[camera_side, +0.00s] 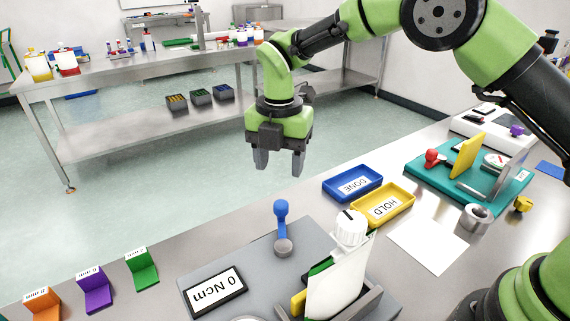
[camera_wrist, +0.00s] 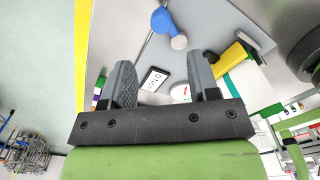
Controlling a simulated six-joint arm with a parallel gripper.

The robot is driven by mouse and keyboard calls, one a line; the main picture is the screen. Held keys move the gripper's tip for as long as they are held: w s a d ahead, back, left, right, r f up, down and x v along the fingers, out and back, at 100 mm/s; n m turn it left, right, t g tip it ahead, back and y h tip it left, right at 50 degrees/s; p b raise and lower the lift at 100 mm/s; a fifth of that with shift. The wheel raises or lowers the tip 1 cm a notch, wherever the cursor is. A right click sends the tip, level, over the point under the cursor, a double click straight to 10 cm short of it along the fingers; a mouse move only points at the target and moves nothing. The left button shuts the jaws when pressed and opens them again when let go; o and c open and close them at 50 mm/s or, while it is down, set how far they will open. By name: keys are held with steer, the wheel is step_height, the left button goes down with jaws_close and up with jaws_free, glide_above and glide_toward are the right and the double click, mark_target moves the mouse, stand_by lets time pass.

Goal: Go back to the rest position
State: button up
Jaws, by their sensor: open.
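My gripper (camera_side: 279,160) hangs in the air in the side view, fingers pointing down and apart, with nothing between them. It is above and behind the grey fixture plate (camera_side: 222,268), clear of everything on the table. In the wrist view my gripper (camera_wrist: 163,85) also shows two spread, empty fingers. The fixture holds a white pouch (camera_side: 338,280) with a white ribbed cap (camera_side: 350,228) on top. A blue-knobbed lever (camera_side: 281,210) stands on the plate; its blue knob (camera_wrist: 163,20) shows in the wrist view. A display (camera_side: 214,291) reads 0 Ncm.
A blue DONE tray (camera_side: 328,191) and a yellow HOLD tray (camera_side: 409,200) lie right of the fixture. A white sheet (camera_side: 428,246) and a teal fixture (camera_side: 424,172) are further right. Orange (camera_side: 45,302), purple (camera_side: 97,296) and green (camera_side: 145,274) gauge blocks stand front left.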

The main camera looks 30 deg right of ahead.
steer(key=s+d+r+m+t+y, duration=0.1)
steer(key=s+d+r+m+t, duration=0.15)
steer(key=s+r+m, duration=0.4)
steer(key=s+d+r+m+t+y, duration=0.1)
steer(key=s+d+r+m, duration=0.3)
steer(key=r+m, duration=0.45)
steer(key=s+d+m+t, duration=0.2)
steer(key=s+m, duration=0.5)
steer(key=s+d+r+m+t, duration=0.1)
steer(key=s+m, duration=0.6)
steer(key=shift+s+d+r+m+t, duration=0.15)
steer(key=shift+s+d+m+t, duration=0.05)
steer(key=shift+d+m+t, duration=0.2)
